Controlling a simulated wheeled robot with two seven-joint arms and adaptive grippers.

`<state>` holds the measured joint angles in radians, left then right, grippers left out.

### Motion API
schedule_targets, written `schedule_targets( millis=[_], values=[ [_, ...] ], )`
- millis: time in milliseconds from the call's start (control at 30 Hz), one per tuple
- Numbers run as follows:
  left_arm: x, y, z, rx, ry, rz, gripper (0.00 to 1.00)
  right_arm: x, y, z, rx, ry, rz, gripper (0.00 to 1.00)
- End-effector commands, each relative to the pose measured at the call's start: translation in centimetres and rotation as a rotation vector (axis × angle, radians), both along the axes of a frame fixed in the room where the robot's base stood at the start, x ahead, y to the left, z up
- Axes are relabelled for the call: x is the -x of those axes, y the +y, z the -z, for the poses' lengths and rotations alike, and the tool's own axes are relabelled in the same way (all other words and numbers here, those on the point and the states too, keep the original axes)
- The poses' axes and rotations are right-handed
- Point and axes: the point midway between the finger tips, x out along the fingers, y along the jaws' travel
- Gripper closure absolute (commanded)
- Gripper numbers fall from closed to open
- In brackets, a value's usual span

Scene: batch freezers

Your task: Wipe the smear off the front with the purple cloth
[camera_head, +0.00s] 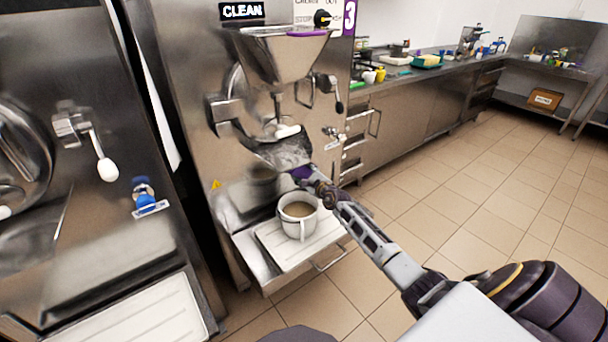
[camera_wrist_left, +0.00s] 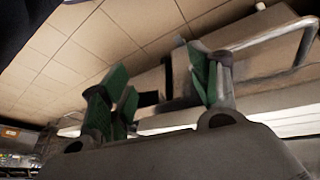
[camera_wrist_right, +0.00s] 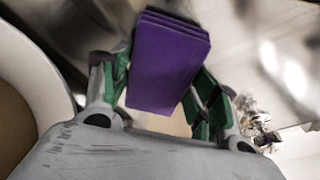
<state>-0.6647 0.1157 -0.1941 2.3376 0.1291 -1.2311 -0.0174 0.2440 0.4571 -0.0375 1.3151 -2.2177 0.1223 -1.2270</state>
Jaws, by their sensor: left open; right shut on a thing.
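The purple cloth (camera_wrist_right: 165,62) is folded into a layered pad and sits between the green-padded fingers of my right gripper (camera_wrist_right: 160,90). In the head view my right gripper (camera_head: 308,178) is in front of the freezer front (camera_head: 205,150), below the hopper and beside the spout area; a bit of purple cloth (camera_head: 300,172) shows at its tip. In the right wrist view the pad's far end is close to blurred metal; I cannot tell whether it touches. I cannot make out the smear clearly. My left gripper (camera_wrist_left: 160,90) is open and empty, and shows only in its wrist view.
A grey jug (camera_head: 299,216) with brown liquid stands on the white drip tray (camera_head: 272,246), just below my right gripper. A steel hopper (camera_head: 280,55) is above. Another freezer (camera_head: 60,190) stands left. A counter (camera_head: 420,105) runs behind right; the tiled floor is clear.

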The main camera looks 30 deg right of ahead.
Motion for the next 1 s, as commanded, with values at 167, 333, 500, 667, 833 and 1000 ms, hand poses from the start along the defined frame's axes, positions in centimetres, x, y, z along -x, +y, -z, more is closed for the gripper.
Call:
schedule_targets(
  millis=[167, 333, 500, 667, 833, 1000],
  values=[
    [0.0, 0.0, 0.1, 0.0, 0.0, 0.0, 0.39, -0.3, 0.0, 0.0, 0.0, -0.001, 0.0, 0.59],
    [0.0, 0.0, 0.2, 0.0, 0.0, 0.0, 0.39, -0.5, 0.1, 0.0, 0.0, -0.001, -0.001, 0.59],
    [0.0, 0.0, 0.3, 0.0, 0.0, 0.0, 0.39, -0.6, 0.1, 0.0, 0.0, 0.0, 0.0, 0.59],
    [0.0, 0.0, 0.3, 0.0, 0.0, 0.0, 0.39, -0.8, 0.1, 0.0, 0.0, 0.0, 0.0, 0.59],
    [0.0, 0.0, 0.4, 0.0, 0.0, 0.0, 0.39, -1.0, 0.1, 0.0, 0.0, 0.0, 0.0, 0.59],
    [0.0, 0.0, 0.5, 0.0, 0.0, 0.0, 0.39, -1.1, 0.1, 0.0, 0.0, -0.001, -0.001, 0.59]
  ],
)
